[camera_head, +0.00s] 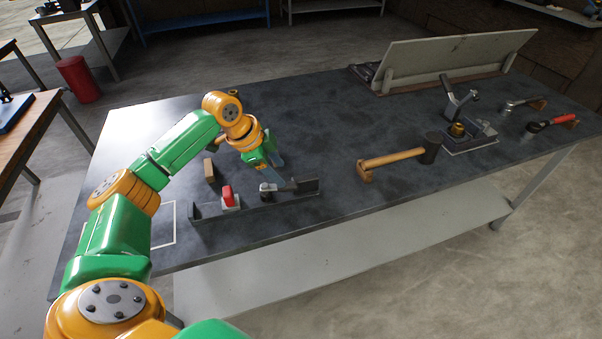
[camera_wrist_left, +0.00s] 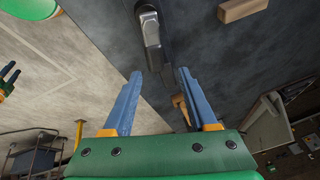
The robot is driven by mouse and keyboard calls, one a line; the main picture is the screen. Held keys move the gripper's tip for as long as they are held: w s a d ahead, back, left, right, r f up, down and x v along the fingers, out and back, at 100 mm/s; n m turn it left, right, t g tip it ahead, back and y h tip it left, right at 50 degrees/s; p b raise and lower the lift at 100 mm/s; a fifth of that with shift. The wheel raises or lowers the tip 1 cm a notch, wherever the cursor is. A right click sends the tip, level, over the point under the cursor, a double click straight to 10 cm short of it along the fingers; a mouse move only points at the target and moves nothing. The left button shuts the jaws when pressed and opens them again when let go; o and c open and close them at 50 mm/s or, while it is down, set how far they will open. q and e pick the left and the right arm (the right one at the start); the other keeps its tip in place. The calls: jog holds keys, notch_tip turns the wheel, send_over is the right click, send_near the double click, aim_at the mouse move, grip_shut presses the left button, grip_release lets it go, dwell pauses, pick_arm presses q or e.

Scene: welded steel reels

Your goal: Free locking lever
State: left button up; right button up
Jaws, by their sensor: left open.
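A short grey lever (camera_head: 276,187) with a dark pivot sits on a long dark steel bracket (camera_head: 254,207) near the table's front edge. I take it to be the locking lever. It also shows in the left wrist view as a metal arm (camera_wrist_left: 152,32). My left gripper (camera_head: 272,167) is just above and behind it, with fingers open. In the left wrist view its two blue fingers (camera_wrist_left: 157,78) are apart and empty, with the lever's end close to the gap between the tips. Contact cannot be told. A small green and orange forked part, perhaps my right gripper (camera_wrist_left: 9,78), shows at the left edge.
A red-topped clamp (camera_head: 228,197) stands on the bracket's left part. A small wooden block (camera_head: 209,171) lies behind it. A hammer (camera_head: 394,160), a lever fixture (camera_head: 462,130), a red-handled tool (camera_head: 552,122) and a leaning panel (camera_head: 455,55) are farther right. The table's middle is clear.

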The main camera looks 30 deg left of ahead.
pick_arm(q)
notch_tip(320, 180, down, 5)
jog(key=shift+s+r+p, duration=0.1)
jog(key=shift+r+p, duration=0.1)
jog(key=shift+p, duration=0.1)
jog(key=shift+w+d+f, duration=0.2)
jog(key=shift+w, duration=0.2)
jog(key=shift+s+a, duration=0.1)
jog(key=shift+s, duration=0.05)
jog(key=c, duration=0.8)
grip_shut()
pick_arm(e)
jog(key=shift+s+a+r, duration=0.5)
jog(key=shift+s+r, duration=0.05)
jog(key=shift+s, duration=0.2)
pick_arm(q)
jog(key=shift+r, duration=0.1)
